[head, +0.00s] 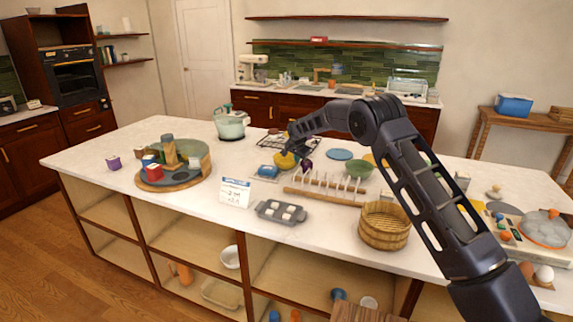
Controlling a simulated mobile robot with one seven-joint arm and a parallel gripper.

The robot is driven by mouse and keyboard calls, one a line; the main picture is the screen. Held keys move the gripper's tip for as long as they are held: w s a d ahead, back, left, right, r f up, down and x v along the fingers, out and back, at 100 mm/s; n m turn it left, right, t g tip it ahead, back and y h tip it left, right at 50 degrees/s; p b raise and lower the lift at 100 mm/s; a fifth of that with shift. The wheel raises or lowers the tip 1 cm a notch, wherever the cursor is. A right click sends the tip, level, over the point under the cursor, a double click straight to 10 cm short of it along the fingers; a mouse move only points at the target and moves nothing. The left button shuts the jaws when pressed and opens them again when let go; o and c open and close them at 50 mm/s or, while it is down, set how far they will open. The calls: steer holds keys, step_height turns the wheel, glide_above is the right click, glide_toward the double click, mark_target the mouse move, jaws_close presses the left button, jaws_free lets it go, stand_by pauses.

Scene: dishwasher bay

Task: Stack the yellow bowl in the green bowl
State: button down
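The yellow bowl (285,161) is on the white counter, near the middle, directly below the end of my arm. My gripper (290,149) is at the yellow bowl's upper side. It is small and dark here, so I cannot tell whether its fingers are open or shut on the rim. The green bowl (360,169) stands upright to the right of the yellow bowl, behind the wooden dish rack, and looks empty.
The dish rack (325,188) with upright pegs stands in front of the green bowl. A blue plate (340,154) lies behind. A purple object (306,166) sits between the bowls. A wooden bucket (384,226), a grey muffin tray (281,211) and a sign (235,192) stand nearer.

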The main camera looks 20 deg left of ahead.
step_height(320, 180, up, 19)
steer(key=w+d+r, duration=0.2)
steer(key=w+d, duration=0.1)
steer(key=d, duration=0.6)
steer(key=w+d+r, duration=0.1)
steer(key=w+d, duration=0.1)
steer(key=d, duration=0.6)
steer(key=d+r, duration=0.1)
steer(key=d, duration=1.7)
steer(key=f, duration=1.9)
steer(key=shift+s+d+f, duration=0.15)
steer(key=shift+s, duration=0.25)
steer(key=shift+f, duration=0.45)
steer(key=c, duration=1.8)
jaws_free()
steer(key=shift+o, duration=0.8)
